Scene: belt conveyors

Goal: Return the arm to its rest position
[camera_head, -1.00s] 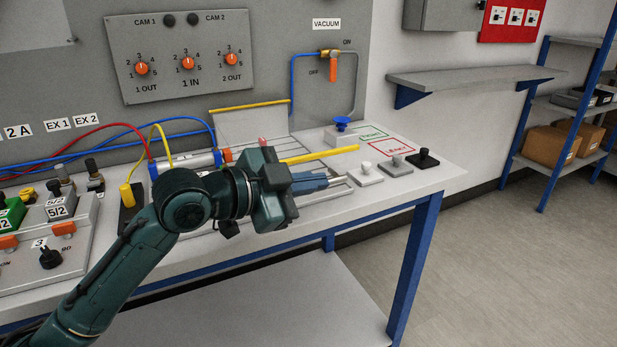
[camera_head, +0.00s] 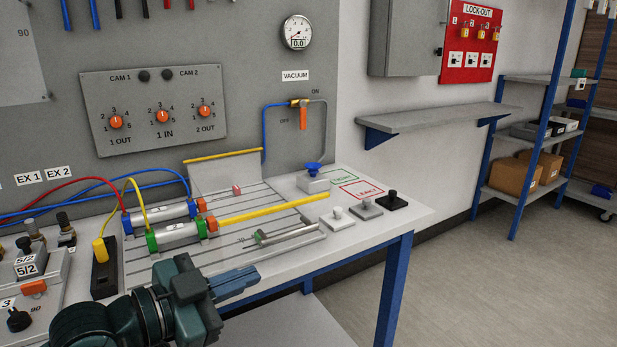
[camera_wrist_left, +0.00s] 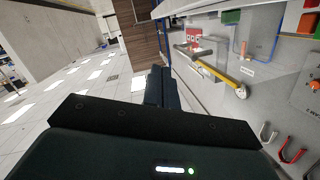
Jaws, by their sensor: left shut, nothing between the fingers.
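My left gripper (camera_head: 238,283) is in the lower middle of the head view, in front of the front edge of the workbench (camera_head: 345,237). Its blue-grey fingers are together, point right and hold nothing. In the left wrist view the shut fingers (camera_wrist_left: 161,88) point away from the camera, with the floor and the side of the room beyond them. My left arm comes in from the bottom left of the head view. My right gripper is in neither view.
On the bench are two cylinders, one with green ends (camera_head: 178,233), a yellow bar (camera_head: 272,211), a blue suction cup (camera_head: 313,168) and several small knobbed blocks (camera_head: 366,208). A wall shelf (camera_head: 440,124) is behind. Floor (camera_head: 500,280) at right is clear.

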